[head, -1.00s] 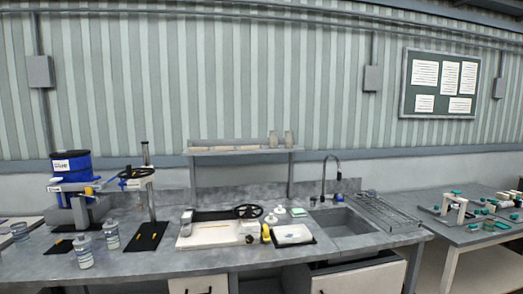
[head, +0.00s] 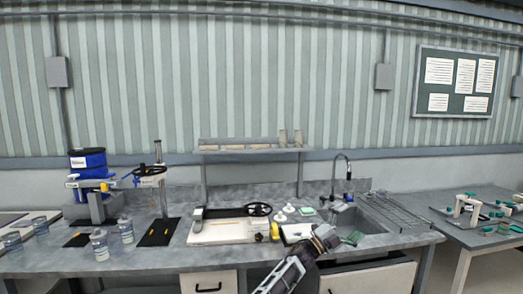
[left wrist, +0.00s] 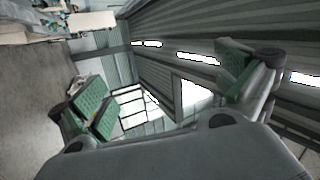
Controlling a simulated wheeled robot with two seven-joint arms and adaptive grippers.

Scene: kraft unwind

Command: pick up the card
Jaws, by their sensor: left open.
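I cannot pick out the card for certain. A flat white sheet-like piece (head: 295,231) lies on a dark tray on the bench, left of the sink, partly behind my left gripper; it may be the card or something else. My left gripper (head: 342,238) reaches up from the bottom of the head view, in front of the sink's near edge, and holds nothing I can see. In the left wrist view its two green-padded fingers (left wrist: 160,88) stand wide apart with only distant room structure between them. My right gripper is not in view.
The sink (head: 357,222) has a tall faucet (head: 334,175) and a drain rack (head: 395,212). A white board (head: 222,231), a black handwheel (head: 258,209) and a yellow item (head: 275,231) crowd the bench left of it.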

